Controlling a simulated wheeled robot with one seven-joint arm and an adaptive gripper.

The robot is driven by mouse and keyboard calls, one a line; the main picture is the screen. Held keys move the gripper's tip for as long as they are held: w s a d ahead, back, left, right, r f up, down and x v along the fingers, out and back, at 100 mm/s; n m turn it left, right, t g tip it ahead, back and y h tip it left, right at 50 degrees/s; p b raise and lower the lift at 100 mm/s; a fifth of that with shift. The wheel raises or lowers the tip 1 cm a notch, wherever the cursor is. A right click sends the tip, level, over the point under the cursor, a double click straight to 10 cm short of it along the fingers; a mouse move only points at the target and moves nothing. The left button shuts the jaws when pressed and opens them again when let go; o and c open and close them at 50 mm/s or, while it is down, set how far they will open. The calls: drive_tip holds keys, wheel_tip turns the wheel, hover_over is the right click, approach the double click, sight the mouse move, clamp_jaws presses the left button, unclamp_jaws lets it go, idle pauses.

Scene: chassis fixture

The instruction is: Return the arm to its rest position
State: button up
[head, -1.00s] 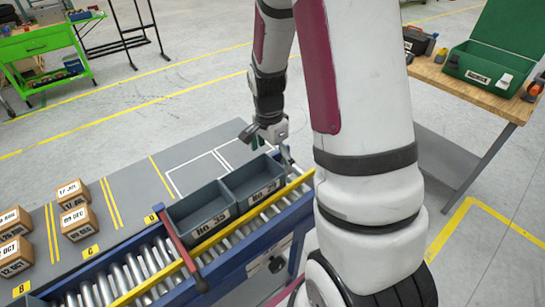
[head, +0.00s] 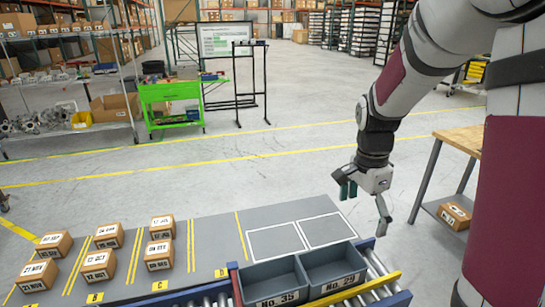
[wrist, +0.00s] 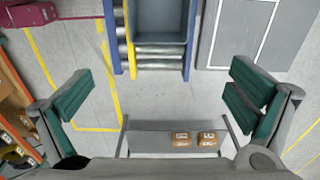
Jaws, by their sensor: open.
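My gripper (head: 365,204) is open and empty in the head view, raised on my arm at the right. It appears in front of the floor, above and right of the bins in the picture. In the wrist view its two green-padded fingers (wrist: 165,95) are spread wide with nothing between them. Two grey bins sit side by side on the roller conveyor: the bin labelled No. 35 (head: 272,279) and the bin labelled No. 29 (head: 332,266). Part of one grey bin (wrist: 162,22) shows at the top of the wrist view, apart from the fingers.
The conveyor's yellow rail (head: 357,290) runs along the near side. Several labelled cartons (head: 99,265) stand on the grey table. A wooden workbench (head: 463,138) stands right, with a carton on its lower shelf. A green cart (head: 170,103) stands farther back. The floor between is clear.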

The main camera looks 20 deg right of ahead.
drive_tip(key=s+a+r+n+t, duration=0.5)
drive_tip(key=s+a+r+n, duration=0.9)
drive_tip(key=n, duration=0.4)
drive_tip(key=shift+s+a+t+y, duration=0.3)
drive_tip(key=shift+s+a, duration=0.25)
drive_tip(key=shift+a, duration=0.05)
drive_tip(key=shift+c, duration=0.6)
